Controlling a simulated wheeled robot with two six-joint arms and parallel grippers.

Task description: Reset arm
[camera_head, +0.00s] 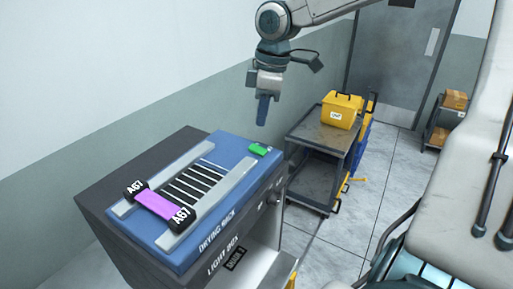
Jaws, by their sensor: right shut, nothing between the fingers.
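My right gripper (262,112) hangs pointing down at the top centre of the head view, its arm coming in from the upper right. Its fingers are shut with nothing between them. It is above and behind the far right end of the blue drying rack (217,226), apart from it. My left gripper is not in view.
The rack sits on a dark light box cabinet (115,228) with a small green piece (259,149) on top. A grey cart (322,136) carries a yellow case (341,109). Tiled floor is open at centre right. Shelves with boxes (455,99) stand far right.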

